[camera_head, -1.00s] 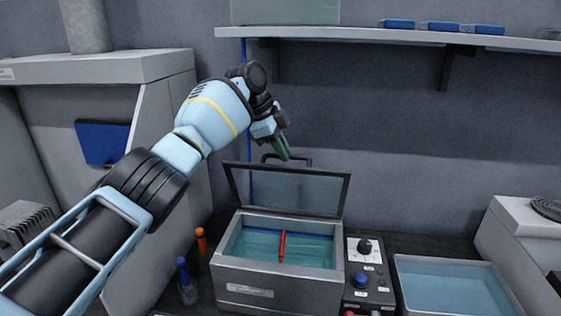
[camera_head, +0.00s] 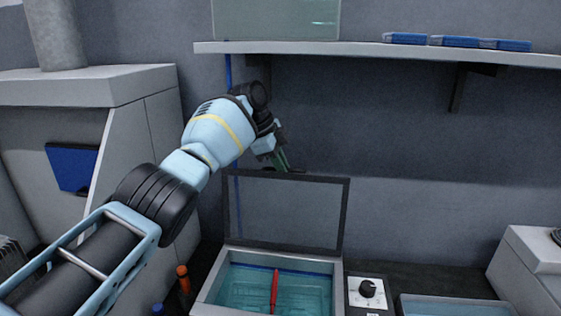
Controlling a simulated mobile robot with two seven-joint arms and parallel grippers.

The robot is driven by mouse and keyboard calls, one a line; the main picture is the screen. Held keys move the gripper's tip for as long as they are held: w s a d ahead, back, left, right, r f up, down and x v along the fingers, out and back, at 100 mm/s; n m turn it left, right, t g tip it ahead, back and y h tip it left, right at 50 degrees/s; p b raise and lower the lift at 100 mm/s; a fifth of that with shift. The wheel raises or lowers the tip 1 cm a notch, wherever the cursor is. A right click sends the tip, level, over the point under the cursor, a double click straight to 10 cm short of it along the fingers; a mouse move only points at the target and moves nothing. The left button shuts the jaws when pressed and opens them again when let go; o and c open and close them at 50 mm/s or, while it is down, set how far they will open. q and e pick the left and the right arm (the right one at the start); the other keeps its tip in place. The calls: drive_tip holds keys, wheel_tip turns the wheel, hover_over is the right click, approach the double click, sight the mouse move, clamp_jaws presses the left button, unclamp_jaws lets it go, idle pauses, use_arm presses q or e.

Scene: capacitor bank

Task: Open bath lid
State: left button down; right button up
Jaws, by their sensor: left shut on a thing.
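The bath (camera_head: 210,291) is a grey box with clear bluish liquid and a red stick-like thing (camera_head: 274,290) in it. Its lid (camera_head: 285,214), a dark frame with a see-through pane, stands raised and close to upright at the bath's back edge. The handle is mostly hidden behind the lid's top edge and the fingers. My right gripper is out of view.
A control box with a dark knob (camera_head: 368,288) is right of the bath, with a tray of liquid (camera_head: 455,305) beyond it. An orange-topped thing (camera_head: 183,277) stands left of the bath. A shelf (camera_head: 380,50) with blue boxes (camera_head: 460,42) runs above.

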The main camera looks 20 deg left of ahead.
use_arm(q)
drive_tip(key=shift+w+a+f, duration=0.25)
drive_tip(key=shift+f, duration=0.25)
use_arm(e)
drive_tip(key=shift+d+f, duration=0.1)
use_arm(q)
drive_tip(key=c, duration=1.8)
unclamp_jaws()
drive_tip(key=shift+o, duration=1.1)
drive_tip(key=shift+w+f, duration=0.25)
drive_tip(key=shift+w, duration=0.2)
drive_tip(key=shift+o, duration=0.5)
drive_tip(key=shift+w+a+f, duration=0.1)
drive_tip(key=shift+w+f, duration=0.05)
drive_tip(key=shift+w, duration=0.15)
drive_tip(key=shift+s+r, duration=0.1)
drive_tip(key=shift+r, duration=0.35)
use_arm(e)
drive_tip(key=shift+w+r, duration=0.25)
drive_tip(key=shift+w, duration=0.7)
use_arm(q)
drive_tip(key=shift+r, duration=0.15)
